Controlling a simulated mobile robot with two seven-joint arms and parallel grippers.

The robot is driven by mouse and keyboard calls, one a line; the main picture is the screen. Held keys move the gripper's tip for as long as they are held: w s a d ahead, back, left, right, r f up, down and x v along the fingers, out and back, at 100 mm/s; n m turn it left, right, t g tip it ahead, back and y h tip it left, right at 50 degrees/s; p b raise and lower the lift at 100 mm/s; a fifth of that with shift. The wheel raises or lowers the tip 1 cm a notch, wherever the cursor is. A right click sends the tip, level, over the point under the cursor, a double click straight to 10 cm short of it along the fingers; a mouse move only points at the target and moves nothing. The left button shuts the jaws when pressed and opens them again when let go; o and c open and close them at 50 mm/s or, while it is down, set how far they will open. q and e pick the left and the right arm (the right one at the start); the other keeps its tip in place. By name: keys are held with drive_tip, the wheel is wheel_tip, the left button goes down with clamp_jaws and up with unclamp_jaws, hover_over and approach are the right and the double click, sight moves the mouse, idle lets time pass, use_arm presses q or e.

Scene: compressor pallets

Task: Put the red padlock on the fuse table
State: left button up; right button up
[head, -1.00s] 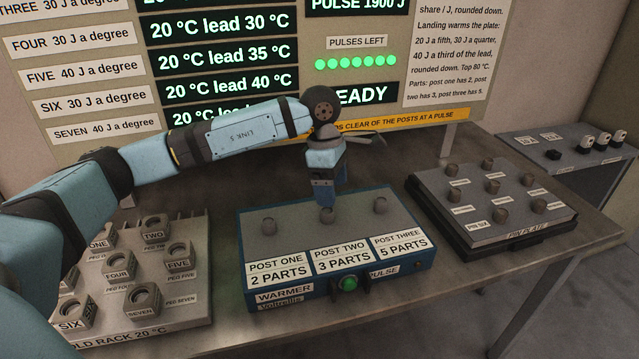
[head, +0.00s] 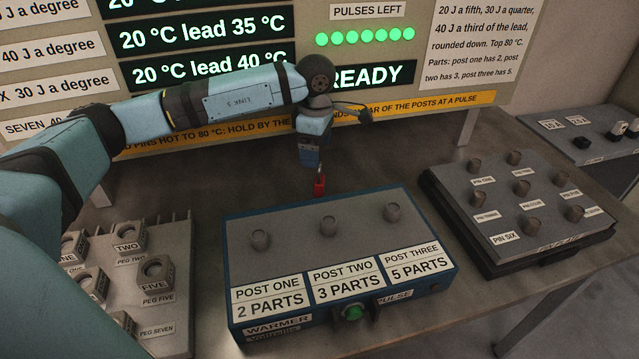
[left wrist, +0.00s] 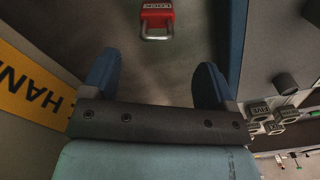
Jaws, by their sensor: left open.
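The red padlock (head: 320,185) stands on the bench just behind the warmer box. It also shows in the left wrist view (left wrist: 157,20), with its metal shackle towards my gripper. My left gripper (head: 311,165) points down just above and behind the padlock in the head view. In the left wrist view its two fingers (left wrist: 158,85) are apart with nothing between them, and the padlock lies beyond them. A grey side table (head: 560,125) with labelled small parts stands at the far right; no label naming it the fuse table is readable. My right gripper is not in view.
The blue-edged warmer (head: 240,290) with three posts stands in front of the padlock. A pin plate (head: 500,215) is at the right and a peg rack (head: 180,290) at the left. The display board (head: 300,75) stands close behind my left arm. Bare bench lies between warmer and board.

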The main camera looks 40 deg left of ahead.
sight(319, 173)
use_arm(q)
drive_tip(key=f, duration=0.7)
drive_tip(key=shift+w+d+f, duration=0.15)
drive_tip(key=shift+w+f, duration=0.15)
drive_tip(key=shift+f, duration=0.05)
drive_tip(key=shift+r, duration=0.1)
drive_tip(key=c, duration=1)
